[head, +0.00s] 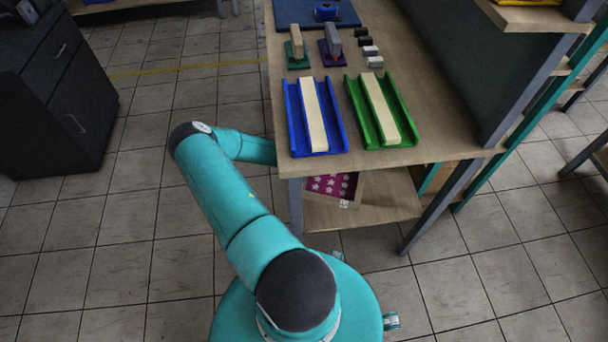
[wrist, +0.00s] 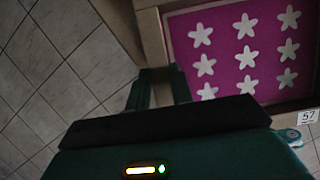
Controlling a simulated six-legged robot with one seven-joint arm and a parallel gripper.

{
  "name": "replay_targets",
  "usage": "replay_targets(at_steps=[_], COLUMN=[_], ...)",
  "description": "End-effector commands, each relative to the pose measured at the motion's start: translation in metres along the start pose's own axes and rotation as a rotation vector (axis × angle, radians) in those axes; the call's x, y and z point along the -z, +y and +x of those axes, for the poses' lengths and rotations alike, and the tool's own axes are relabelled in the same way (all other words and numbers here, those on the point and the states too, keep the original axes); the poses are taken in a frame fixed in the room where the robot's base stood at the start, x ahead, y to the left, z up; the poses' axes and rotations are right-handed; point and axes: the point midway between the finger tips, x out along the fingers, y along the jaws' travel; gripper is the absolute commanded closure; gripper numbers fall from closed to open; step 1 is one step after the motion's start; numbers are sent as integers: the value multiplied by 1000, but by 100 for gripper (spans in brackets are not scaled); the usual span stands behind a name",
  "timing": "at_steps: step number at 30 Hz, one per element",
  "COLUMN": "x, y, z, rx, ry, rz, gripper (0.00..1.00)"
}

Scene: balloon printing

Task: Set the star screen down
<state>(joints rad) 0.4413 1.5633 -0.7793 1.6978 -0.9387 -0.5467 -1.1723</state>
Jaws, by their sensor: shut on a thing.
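The star screen is a wooden frame around a magenta sheet with rows of white stars; it fills the upper right of the wrist view (wrist: 222,62). A small tag reading 57 is on its frame. In the head view the star screen (head: 324,186) shows partly under the table top, at the left end of the lower shelf (head: 390,203). My gripper (wrist: 160,78) is shut on the frame's edge in the wrist view. In the head view the gripper is hidden below the table top. I cannot tell whether the screen touches the shelf.
The table top (head: 437,150) overhangs the shelf. On it are a blue tray (head: 293,120) and a green tray (head: 408,125), each with a pale strip, and several stamps and small blocks behind. A table leg (head: 295,205) stands close by. A dark cabinet (head: 50,95) is at left.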

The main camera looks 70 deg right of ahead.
Motion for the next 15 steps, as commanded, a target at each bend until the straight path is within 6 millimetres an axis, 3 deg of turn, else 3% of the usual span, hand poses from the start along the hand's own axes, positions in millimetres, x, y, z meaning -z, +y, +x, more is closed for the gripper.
replay_targets(at_steps=[15], x=[16], y=[1], z=[44], rx=[2], ry=[1], rz=[1], gripper=[100])
